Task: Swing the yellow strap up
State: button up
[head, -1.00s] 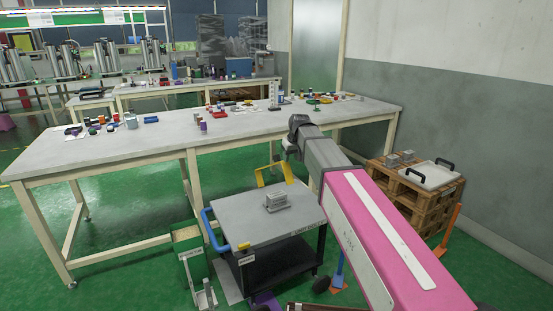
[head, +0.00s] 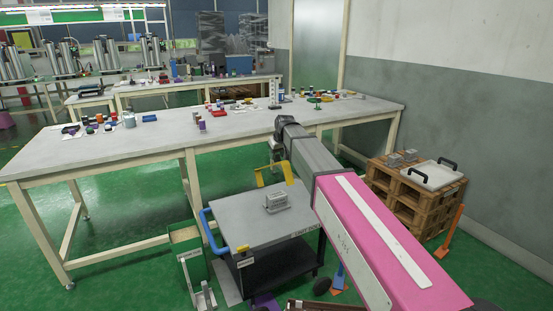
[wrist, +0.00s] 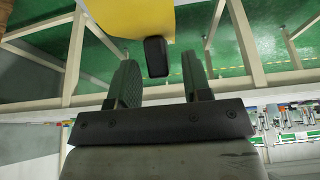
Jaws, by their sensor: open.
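The yellow strap (head: 273,176) stands at the far edge of the small grey-topped cart (head: 245,222) in the head view. In the wrist view a broad yellow piece (wrist: 130,18), which looks like the strap, carries a black block (wrist: 156,57) at its near end. My gripper (wrist: 158,60) is open, with one finger on each side of the black block. I cannot tell whether the fingers touch it. In the head view my gripper (head: 274,155) is small and partly hidden by my arm, just above the strap.
A grey metal block (head: 276,202) sits on the cart, which has a blue handle (head: 207,230). A long workbench (head: 100,155) with small parts stands behind. A wooden pallet stack (head: 408,194) is at the right. A green bin (head: 186,247) stands left of the cart.

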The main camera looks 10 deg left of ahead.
jog(key=shift+x, duration=1.25)
